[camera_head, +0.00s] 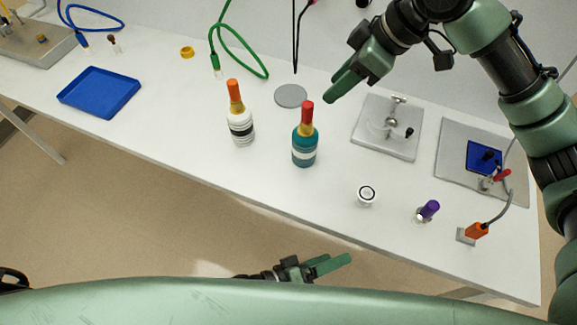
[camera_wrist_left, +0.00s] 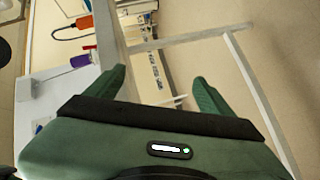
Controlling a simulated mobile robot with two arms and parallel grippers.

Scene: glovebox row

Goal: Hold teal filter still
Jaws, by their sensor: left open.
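The teal filter (camera_head: 304,150) is a bottle-like teal body with a white band, a yellow neck and a red top. It stands upright on the white table in the head view. My left gripper (camera_head: 333,263) is low in the head view, off the table's front edge and well apart from the filter. Its two fingers are spread and empty in the left wrist view (camera_wrist_left: 159,75). My right gripper (camera_head: 338,90) is above the table, up and to the right of the filter's red top, not visibly touching it. Its finger gap is hidden by the viewing angle.
A white-and-black bottle (camera_head: 240,128) with an orange top stands left of the teal filter. A grey disc (camera_head: 291,96) lies behind it. A white ring-topped cup (camera_head: 366,195), a purple-capped piece (camera_head: 428,210) and an orange connector (camera_head: 477,231) are to the right. A blue tray (camera_head: 98,91) is at left.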

